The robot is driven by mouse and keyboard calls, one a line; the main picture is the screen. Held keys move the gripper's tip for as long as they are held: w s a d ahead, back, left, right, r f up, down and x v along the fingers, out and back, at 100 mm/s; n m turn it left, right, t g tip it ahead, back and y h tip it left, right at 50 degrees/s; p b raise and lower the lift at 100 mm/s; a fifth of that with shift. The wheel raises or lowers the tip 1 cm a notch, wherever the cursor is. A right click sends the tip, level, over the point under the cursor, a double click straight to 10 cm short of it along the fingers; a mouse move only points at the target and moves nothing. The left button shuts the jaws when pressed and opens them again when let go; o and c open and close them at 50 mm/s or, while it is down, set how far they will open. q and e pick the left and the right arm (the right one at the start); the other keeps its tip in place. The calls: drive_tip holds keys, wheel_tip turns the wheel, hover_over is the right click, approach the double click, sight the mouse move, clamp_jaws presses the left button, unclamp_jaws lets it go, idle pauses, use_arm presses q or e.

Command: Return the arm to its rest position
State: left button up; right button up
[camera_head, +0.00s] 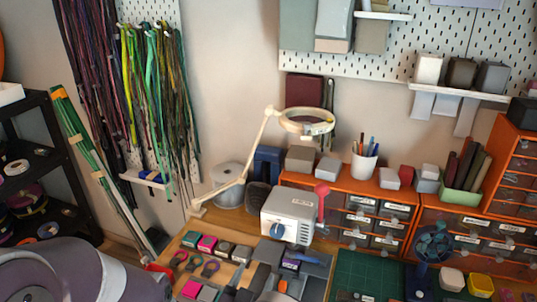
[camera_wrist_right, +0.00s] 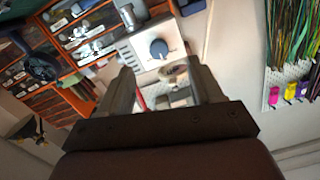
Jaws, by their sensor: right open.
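My right gripper (camera_wrist_right: 160,74) shows clearly in the right wrist view, its two grey fingers wide apart. I see nothing held between them. Beyond the fingers are the white machine with a blue knob (camera_wrist_right: 152,48) and some small items I cannot make out. In the head view the white machine (camera_head: 290,213) stands on the bench with a red lever at its right. I cannot pick out the right gripper clearly among the grey shapes at the bottom of the head view. My left gripper is not in view.
Cords (camera_head: 150,90) hang on the pegboard at the left. A ring lamp (camera_head: 306,122) on a jointed arm rises over the bench. Orange drawer units (camera_head: 380,205) line the back. A green mat (camera_head: 365,275) lies at the front right. Small coloured blocks (camera_head: 207,243) crowd the bench's left.

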drive_tip(key=s+a+f+n+g+y+p, duration=0.1)
drive_tip(key=s+a+f+n+g+y, duration=0.3)
drive_tip(key=s+f+n+g+y, duration=0.5)
drive_tip(key=s+d+r+m+g+h+p, duration=0.1)
drive_tip(key=d+r, duration=0.3)
drive_tip(key=d, duration=0.5)
drive_tip(key=s+d+r+m+g+h+p, duration=0.1)
drive_tip(key=s+d+r+g, duration=0.2)
drive_tip(key=d, duration=0.6)
drive_tip(key=s+d+r+m+g+h+p, duration=0.1)
drive_tip(key=s+d+r+g+h, duration=0.1)
drive_tip(key=d+r, duration=0.4)
drive_tip(key=s+d, duration=0.1)
drive_tip(key=d, duration=0.1)
drive_tip(key=shift+d+r, duration=0.25)
drive_tip(key=shift+d, duration=0.15)
